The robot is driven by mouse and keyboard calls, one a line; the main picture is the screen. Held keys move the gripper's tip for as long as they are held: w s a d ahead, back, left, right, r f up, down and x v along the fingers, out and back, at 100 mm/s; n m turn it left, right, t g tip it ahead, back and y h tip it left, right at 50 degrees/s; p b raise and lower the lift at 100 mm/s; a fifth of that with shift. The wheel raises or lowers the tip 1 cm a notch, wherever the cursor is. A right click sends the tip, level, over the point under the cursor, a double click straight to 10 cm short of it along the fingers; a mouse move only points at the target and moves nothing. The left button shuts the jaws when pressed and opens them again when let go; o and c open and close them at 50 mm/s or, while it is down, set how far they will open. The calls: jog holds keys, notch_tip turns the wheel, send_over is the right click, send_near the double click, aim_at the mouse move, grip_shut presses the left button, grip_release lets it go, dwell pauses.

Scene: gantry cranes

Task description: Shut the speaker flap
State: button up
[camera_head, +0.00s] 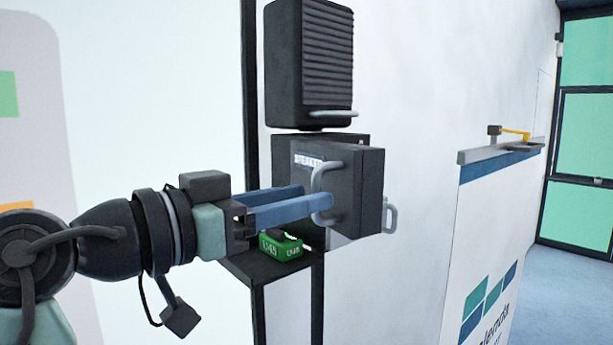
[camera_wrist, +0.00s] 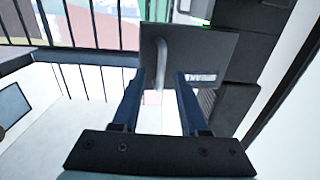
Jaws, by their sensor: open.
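The speaker flap (camera_head: 363,185) is a dark grey panel with a pale bar handle (camera_head: 317,178). It stands swung out from a dark box with a "SPEAKER" label (camera_head: 307,161). In the wrist view the flap (camera_wrist: 205,55) shows its handle (camera_wrist: 161,62) near its left side. My gripper (camera_head: 318,195) has two long blue fingers reaching to the flap's handle. In the wrist view my gripper (camera_wrist: 160,82) is open, with the fingers spread to either side of the handle's lower end. I cannot tell whether they touch the handle or the panel.
A ribbed black unit (camera_head: 310,65) with a handle is mounted above the box. A green block (camera_head: 281,246) sits on a dark ledge (camera_head: 262,268) below my fingers. A white counter (camera_head: 480,230) with a yellow-armed device (camera_head: 512,132) stands to the right.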

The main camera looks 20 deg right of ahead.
jog(key=shift+x, duration=0.85)
jog(key=shift+c, duration=0.2)
grip_shut()
dwell(0.7)
